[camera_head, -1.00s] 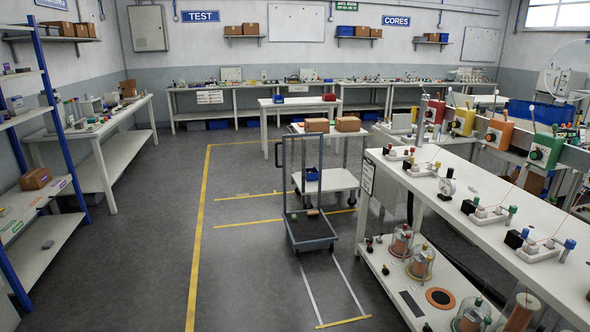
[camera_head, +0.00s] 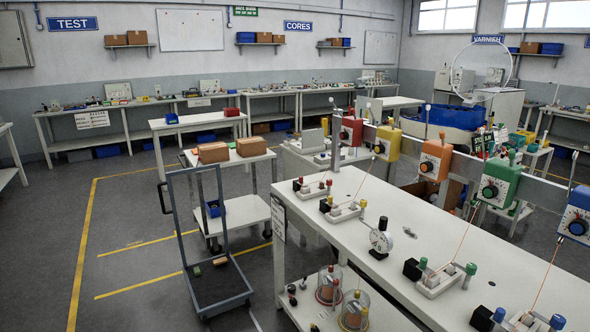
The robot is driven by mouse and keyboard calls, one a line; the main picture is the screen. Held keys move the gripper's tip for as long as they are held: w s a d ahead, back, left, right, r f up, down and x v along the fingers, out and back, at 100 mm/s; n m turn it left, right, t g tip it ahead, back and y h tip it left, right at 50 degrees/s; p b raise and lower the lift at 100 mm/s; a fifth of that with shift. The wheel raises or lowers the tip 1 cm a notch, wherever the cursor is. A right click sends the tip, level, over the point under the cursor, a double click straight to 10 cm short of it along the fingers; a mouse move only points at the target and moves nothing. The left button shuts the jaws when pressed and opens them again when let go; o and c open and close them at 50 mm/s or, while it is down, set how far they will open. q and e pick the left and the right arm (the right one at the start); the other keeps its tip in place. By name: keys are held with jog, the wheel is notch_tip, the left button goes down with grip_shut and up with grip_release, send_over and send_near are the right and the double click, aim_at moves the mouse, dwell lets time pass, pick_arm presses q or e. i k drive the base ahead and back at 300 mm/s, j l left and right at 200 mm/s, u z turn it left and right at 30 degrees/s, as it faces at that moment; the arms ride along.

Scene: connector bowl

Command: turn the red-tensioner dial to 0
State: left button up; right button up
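The red tensioner (camera_head: 351,129) is the far-left one in a row of coloured tensioner boxes on a rail behind the long white bench. A small dark dial shows on its front, too small to read its setting. Below it on the bench is a white fixture (camera_head: 312,187) with a black block and red-capped posts. Neither of my grippers shows in the head view.
The long white bench (camera_head: 440,225) carries several similar fixtures and a round gauge (camera_head: 380,240). Yellow (camera_head: 385,141), orange (camera_head: 435,158), green (camera_head: 498,184) and blue (camera_head: 577,217) tensioners follow to the right. A grey cart (camera_head: 218,285) stands left of the bench; the floor further left is clear.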

aim_at(344, 135)
jog(key=i+l, duration=0.2)
jog(key=l, duration=0.2)
jog(key=i+l+z, duration=0.1)
jog(key=i+l, duration=0.35)
jog(key=l, duration=0.3)
jog(key=i+j+z, duration=0.2)
jog(key=z, duration=0.25)
jog(key=i+j+z, duration=0.2)
jog(key=z, duration=0.25)
jog(key=j, duration=0.1)
